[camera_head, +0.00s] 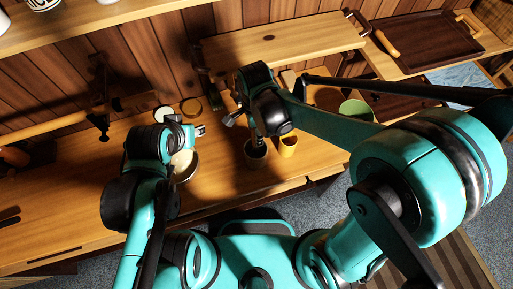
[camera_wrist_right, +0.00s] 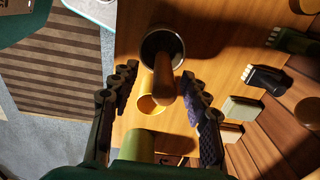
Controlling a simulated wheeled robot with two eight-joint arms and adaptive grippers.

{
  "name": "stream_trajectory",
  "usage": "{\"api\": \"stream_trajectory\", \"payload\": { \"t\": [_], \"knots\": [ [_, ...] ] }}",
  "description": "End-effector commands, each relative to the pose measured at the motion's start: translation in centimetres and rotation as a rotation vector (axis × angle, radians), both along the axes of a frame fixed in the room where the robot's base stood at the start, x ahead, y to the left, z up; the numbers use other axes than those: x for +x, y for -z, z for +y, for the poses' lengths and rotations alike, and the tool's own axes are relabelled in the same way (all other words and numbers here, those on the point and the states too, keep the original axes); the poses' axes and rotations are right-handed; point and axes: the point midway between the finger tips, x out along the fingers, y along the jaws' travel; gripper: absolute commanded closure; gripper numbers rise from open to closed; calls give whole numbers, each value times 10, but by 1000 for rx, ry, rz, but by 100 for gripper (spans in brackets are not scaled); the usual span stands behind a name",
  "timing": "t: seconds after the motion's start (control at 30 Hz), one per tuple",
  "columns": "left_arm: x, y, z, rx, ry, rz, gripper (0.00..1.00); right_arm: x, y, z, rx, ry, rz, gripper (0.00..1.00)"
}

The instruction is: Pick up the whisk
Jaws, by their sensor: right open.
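A wooden handle, likely the whisk's (camera_wrist_right: 165,82), stands up out of a dark cup with a pale rim (camera_wrist_right: 152,44); its other end is hidden in the cup. In the head view the dark cup (camera_head: 256,158) stands near the table's front edge, below my right gripper (camera_head: 243,126). In the right wrist view my right gripper (camera_wrist_right: 159,74) is open, with one finger on each side of the handle and gaps on both sides. My left gripper (camera_head: 199,131) is at the left over the table; its jaws are too small to read.
A yellow cup (camera_head: 288,146) stands close beside the dark cup. A green container (camera_head: 356,110) is farther right. A round dish (camera_head: 187,167) lies by my left gripper. A raised wooden shelf (camera_head: 285,42) is behind. Bare tabletop (camera_head: 222,160) lies left of the cups.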

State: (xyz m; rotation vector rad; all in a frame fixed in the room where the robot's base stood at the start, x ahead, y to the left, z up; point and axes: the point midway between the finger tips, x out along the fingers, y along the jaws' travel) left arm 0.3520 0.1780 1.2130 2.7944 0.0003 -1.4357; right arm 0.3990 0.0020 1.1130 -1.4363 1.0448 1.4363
Motion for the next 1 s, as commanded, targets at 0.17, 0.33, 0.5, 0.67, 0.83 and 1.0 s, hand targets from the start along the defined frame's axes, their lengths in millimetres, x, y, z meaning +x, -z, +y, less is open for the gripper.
{"api": "stream_trajectory", "payload": {
  "t": [0.17, 0.33, 0.5, 0.67, 0.83, 1.0],
  "knots": [
    [0, 5, 0, 0, 0, 0, 60, 5, 28, -2, 0, 1, -1, 54],
    [0, 9, 0, 0, 0, 0, 60, 5, 47, -2, 0, 0, -1, 54],
    [0, 8, 0, 0, 0, 0, 60, 5, 49, -2, 0, -1, -1, 54],
    [0, 8, 0, 0, 0, 0, 60, 5, 49, -2, 0, -1, -1, 72],
    [0, 8, 0, 0, 0, 0, 60, 5, 49, -2, 0, -1, -1, 100],
    [0, 8, 0, 0, 0, 0, 60, 5, 49, -2, 0, -1, -1, 100]
  ]
}}
